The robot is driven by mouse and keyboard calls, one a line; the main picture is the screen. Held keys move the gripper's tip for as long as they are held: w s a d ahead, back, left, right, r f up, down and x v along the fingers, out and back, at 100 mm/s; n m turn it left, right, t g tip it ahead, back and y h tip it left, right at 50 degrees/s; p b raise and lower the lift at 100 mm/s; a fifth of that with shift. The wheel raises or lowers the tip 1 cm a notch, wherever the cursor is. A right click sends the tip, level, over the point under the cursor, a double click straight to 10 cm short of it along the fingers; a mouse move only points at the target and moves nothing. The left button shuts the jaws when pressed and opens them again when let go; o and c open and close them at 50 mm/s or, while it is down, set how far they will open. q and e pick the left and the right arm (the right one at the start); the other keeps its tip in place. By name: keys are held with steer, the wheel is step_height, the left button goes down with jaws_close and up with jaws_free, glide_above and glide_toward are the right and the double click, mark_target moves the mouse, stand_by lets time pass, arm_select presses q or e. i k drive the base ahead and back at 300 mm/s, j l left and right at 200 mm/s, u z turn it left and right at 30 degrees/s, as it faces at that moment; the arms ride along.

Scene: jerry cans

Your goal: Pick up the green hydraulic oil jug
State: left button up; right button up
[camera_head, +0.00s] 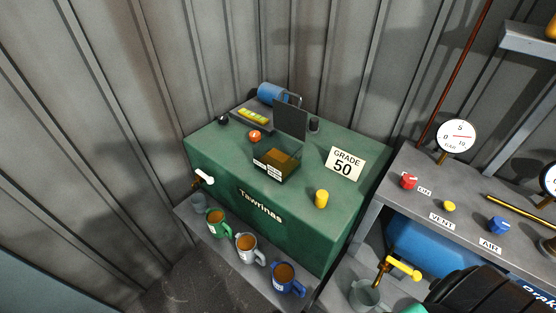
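A small green jug (216,224) with a pale label and brown liquid inside stands upright on the low grey ledge in front of the green cabinet. Its handle points right, toward a grey-white jug (246,250). A blue jug (286,281) stands further right in the same row. Another green object (412,309) shows at the bottom edge, mostly cut off, and I cannot tell what it is. Neither of my grippers can be made out. A large dark ribbed shape (485,290) fills the bottom right, and I cannot tell whether it is part of my arm.
The green cabinet (300,240) carries an open glass box of brown liquid (277,163), a "GRADE 50" sign (344,164) and a yellow knob (321,198). A white-handled tap (204,177) overhangs the ledge. A grey jug (364,296) stands under a yellow tap (402,267).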

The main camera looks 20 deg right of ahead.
mark_target(215, 218)
steer(key=i+j+u, duration=0.1)
steer(key=j, duration=0.25)
steer(key=i+j+u, duration=0.1)
steer(key=j, duration=0.25)
steer(key=i+j+u, duration=0.1)
steer(key=j, duration=0.25)
steer(key=i+j+u, duration=0.1)
steer(key=i+j, duration=0.1)
steer(key=j, duration=0.1)
